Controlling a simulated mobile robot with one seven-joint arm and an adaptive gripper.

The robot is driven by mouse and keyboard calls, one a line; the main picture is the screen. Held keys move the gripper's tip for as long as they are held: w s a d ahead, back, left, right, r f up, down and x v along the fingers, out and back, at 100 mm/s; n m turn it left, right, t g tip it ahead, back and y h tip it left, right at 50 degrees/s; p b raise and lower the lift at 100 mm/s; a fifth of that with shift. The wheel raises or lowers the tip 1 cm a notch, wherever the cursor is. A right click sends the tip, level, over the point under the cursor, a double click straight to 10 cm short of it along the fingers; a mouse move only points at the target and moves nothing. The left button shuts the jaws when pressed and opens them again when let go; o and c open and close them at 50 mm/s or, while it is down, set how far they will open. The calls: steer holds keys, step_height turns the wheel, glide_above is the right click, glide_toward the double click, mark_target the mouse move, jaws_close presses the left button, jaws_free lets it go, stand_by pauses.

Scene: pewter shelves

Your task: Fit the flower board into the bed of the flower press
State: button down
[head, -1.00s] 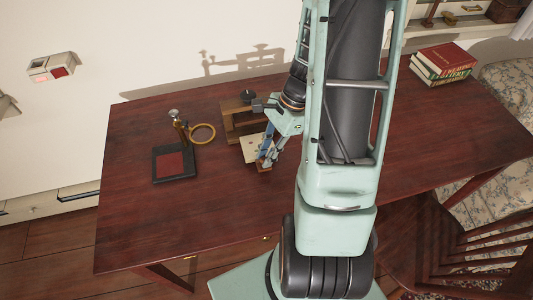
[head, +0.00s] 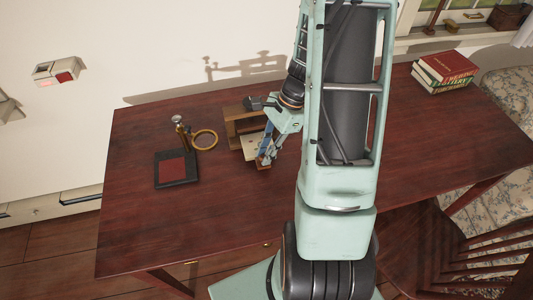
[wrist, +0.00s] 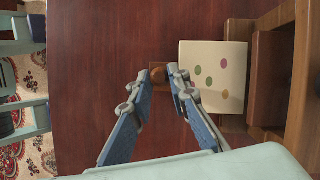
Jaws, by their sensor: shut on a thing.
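The flower board (wrist: 208,60) is a cream square with coloured dots and a brown knob (wrist: 159,75) on its near side. My gripper (wrist: 161,72) is shut on this knob, a fingertip on each side. In the head view my gripper (head: 265,160) and the pale board (head: 251,143) are at the front of the flower press (head: 240,112), a brown wooden frame. In the wrist view the board's far part overlaps the front of the press (wrist: 269,60), between wood showing on both sides. I cannot tell whether it rests in the bed or is above it. My arm hides part of the press.
Left of the press are a brass ring (head: 204,139), a metal-topped stand (head: 179,125) and a black pad with a red centre (head: 177,170). Books (head: 443,72) are stacked at the far right. The table (head: 215,215) is clear in front.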

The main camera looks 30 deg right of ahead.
mark_target(255, 140)
steer(key=shift+w+d, duration=0.1)
steer(key=shift+w, duration=0.3)
steer(key=shift+w, duration=0.15)
steer(key=shift+w+d+p, duration=0.2)
steer(key=shift+w+d, duration=0.05)
steer(key=shift+w, duration=0.9)
steer(key=shift+w+d+p, duration=0.2)
steer(key=shift+w, duration=0.9)
steer(key=shift+w+d+p, duration=0.2)
steer(key=shift+w+d, duration=0.05)
steer(key=shift+w, duration=0.9)
steer(key=shift+w+f, duration=0.1)
steer(key=c, duration=1.7)
jaws_free()
steer(key=shift+c, duration=0.2)
steer(key=shift+d, duration=0.1)
steer(key=v, duration=1.2)
